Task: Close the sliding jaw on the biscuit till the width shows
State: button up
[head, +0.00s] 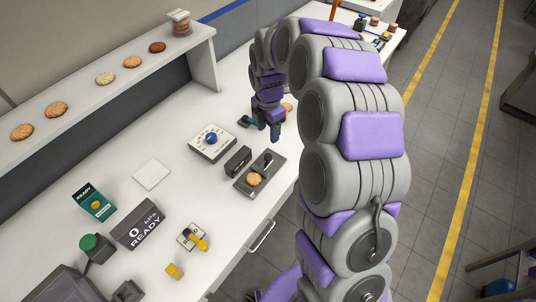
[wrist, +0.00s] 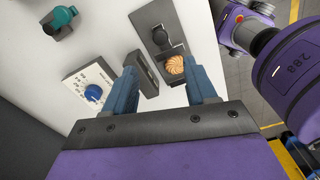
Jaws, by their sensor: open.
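A round golden biscuit (head: 254,179) lies on a dark grey gauge plate (head: 243,187) near the table's front edge. A black knobbed part (head: 266,161), apparently the sliding jaw, stands on the plate beside the biscuit. In the wrist view, the biscuit (wrist: 175,65) shows just below the black knob (wrist: 160,37) on the plate (wrist: 148,18). A black upright box (head: 238,161) stands beside the plate; its face cannot be read. My gripper (head: 274,133) is open and empty, beyond the plate in the head view. In the wrist view, its blue fingers (wrist: 163,88) are spread apart.
A white box with a blue dial (head: 212,142) stands left of the gauge. A "0 kPa READY" display (head: 138,224), a green button (head: 93,246) and a yellow-handled switch (head: 194,238) are nearer. Several biscuits line the shelf (head: 85,96). A white square (head: 151,174) lies flat.

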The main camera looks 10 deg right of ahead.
aim_at(266, 157)
notch_tip(266, 157, down, 13)
jog(key=shift+a+r+b, duration=0.1)
jog(key=shift+b, duration=0.75)
jog(key=c, duration=0.8)
jog(key=shift+s+a+r+p, duration=0.1)
jog(key=shift+s+a+p, duration=0.1)
jog(key=shift+p, duration=0.4)
jog(key=shift+c, duration=0.2)
jog(key=o, duration=0.8)
jog(key=shift+o, duration=0.2)
jog(key=shift+a, duration=0.1)
